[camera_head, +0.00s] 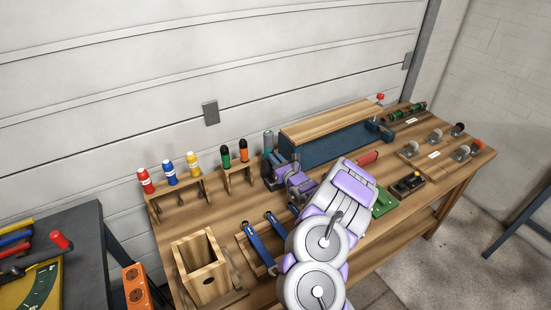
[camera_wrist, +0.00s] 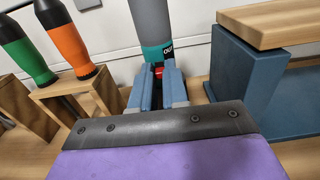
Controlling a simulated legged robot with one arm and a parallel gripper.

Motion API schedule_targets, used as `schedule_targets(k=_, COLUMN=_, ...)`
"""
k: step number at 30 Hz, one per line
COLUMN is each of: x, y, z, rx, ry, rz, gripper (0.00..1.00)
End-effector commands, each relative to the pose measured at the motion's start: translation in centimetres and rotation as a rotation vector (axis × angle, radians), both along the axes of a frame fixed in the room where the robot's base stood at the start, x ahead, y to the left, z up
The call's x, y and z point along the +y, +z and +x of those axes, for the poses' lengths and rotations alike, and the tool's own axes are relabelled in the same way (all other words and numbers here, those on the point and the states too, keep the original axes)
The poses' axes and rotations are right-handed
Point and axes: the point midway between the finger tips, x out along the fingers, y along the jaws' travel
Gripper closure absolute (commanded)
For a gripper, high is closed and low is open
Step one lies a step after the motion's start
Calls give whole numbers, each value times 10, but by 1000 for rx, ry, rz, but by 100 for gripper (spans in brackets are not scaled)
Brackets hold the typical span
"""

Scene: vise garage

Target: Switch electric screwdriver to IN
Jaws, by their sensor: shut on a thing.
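The electric screwdriver (camera_wrist: 152,25) stands upright at the top middle of the wrist view. It has a grey body, a teal lower band with partly visible lettering that looks like "OUT", and a red part (camera_wrist: 158,72) low on its front. It also shows in the head view (camera_head: 268,140), behind my gripper near the back of the bench. My gripper (camera_wrist: 158,84) has its blue fingers on either side of the screwdriver's lower part and is shut on it. The fingers hide much of the lower end, and the exact contact is hard to see.
Green and orange screwdrivers (camera_wrist: 66,42) stand in a wooden rack (camera_wrist: 75,97) close at left. A blue vise (camera_head: 325,142) with a wooden top lies close at right. The wooden workbench (camera_head: 232,212) also carries a wooden box (camera_head: 203,275), blue-handled tools and several switches.

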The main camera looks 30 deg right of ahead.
Motion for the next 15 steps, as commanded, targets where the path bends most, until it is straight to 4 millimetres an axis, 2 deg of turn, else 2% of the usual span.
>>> schedule_targets(k=15, x=-1, y=-15, z=-3, rx=12, ry=-2, rz=0, gripper=100)
